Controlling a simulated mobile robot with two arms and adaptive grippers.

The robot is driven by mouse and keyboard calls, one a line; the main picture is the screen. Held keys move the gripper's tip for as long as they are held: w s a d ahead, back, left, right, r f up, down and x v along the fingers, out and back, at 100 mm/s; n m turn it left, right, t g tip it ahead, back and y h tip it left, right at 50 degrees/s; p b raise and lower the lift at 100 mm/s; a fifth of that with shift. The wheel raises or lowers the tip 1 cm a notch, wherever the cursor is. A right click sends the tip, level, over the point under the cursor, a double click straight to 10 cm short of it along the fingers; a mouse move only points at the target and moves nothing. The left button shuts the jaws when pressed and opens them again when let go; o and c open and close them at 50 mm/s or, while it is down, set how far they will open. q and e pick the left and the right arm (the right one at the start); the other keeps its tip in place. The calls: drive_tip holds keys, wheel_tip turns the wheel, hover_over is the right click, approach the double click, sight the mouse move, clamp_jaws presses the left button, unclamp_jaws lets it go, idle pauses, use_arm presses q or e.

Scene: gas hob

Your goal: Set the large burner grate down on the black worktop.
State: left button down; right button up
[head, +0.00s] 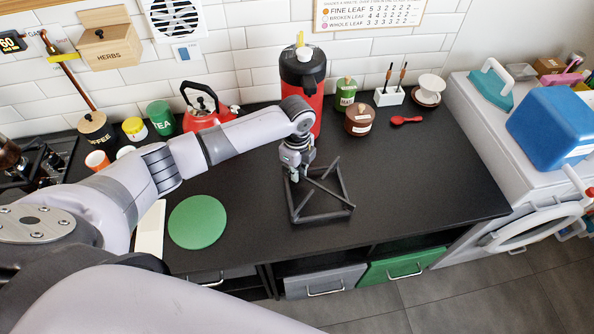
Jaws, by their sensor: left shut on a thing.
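The large burner grate (325,213), a dark square frame with crossing bars, is over the middle of the black worktop (430,185). My left gripper (296,174) comes down from above and is shut on the grate at its back left side. The grate looks roughly level and low over the worktop; I cannot tell whether it touches. My right gripper is out of view.
A red flask (302,85) stands behind the grate, with a brown pot (359,119) and red spoon (406,120) to its right. A green round mat (197,222) lies to the left. The right part of the worktop is clear.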

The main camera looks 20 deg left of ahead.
use_arm(q)
drive_tip(key=shift+f, duration=0.8)
idle(1.9)
drive_tip(key=c, duration=1.7)
unclamp_jaws()
drive_tip(key=shift+s+f, duration=0.1)
drive_tip(key=shift+f, duration=0.05)
wheel_tip(320, 180, up, 12)
